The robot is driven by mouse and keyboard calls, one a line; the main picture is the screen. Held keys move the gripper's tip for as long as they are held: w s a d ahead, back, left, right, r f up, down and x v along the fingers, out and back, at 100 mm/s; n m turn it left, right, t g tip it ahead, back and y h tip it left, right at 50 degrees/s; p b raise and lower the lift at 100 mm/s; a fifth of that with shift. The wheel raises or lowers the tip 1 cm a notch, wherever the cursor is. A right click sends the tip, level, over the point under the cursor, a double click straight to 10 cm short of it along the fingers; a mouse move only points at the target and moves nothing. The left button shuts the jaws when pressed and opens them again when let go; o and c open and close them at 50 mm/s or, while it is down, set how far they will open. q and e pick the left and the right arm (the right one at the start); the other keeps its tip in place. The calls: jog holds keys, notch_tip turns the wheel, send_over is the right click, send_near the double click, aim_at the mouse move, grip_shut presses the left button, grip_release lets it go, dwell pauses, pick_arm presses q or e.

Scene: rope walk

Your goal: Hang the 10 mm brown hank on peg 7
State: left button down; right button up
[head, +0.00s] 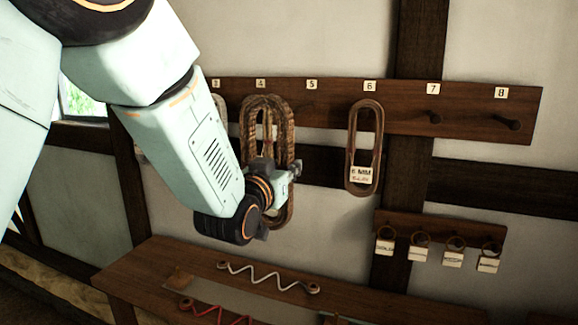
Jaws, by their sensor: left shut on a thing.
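A thick brown rope hank (288,135) shows as a long upright loop below the number 4 plate. Its size tag cannot be read, and my arm and gripper hide its lower left part. My left gripper (284,176) is shut on this hank at its lower middle. Whether its top still rests on peg 4 cannot be told. Peg 7 (435,118) sticks out bare under its number plate (433,89), to the right on the dark peg board (400,112). My right gripper is not in view.
A thinner brown hank (378,140) tagged 6 MM hangs on peg 6, between my gripper and peg 7. Peg 8 (508,122) is bare. A small rail (440,222) with several tags on rings is below. A bench (150,262) holds zigzag cord pieces (265,276).

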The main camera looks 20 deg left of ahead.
pick_arm(q)
jog(key=shift+s+d+f, duration=0.15)
jog(key=shift+s+f, duration=0.1)
jog(key=shift+s, duration=0.4)
jog(key=s, duration=0.8)
jog(key=shift+a, duration=0.2)
jog(key=shift+r, duration=0.15)
jog(key=shift+w, duration=0.15)
dwell(0.4)
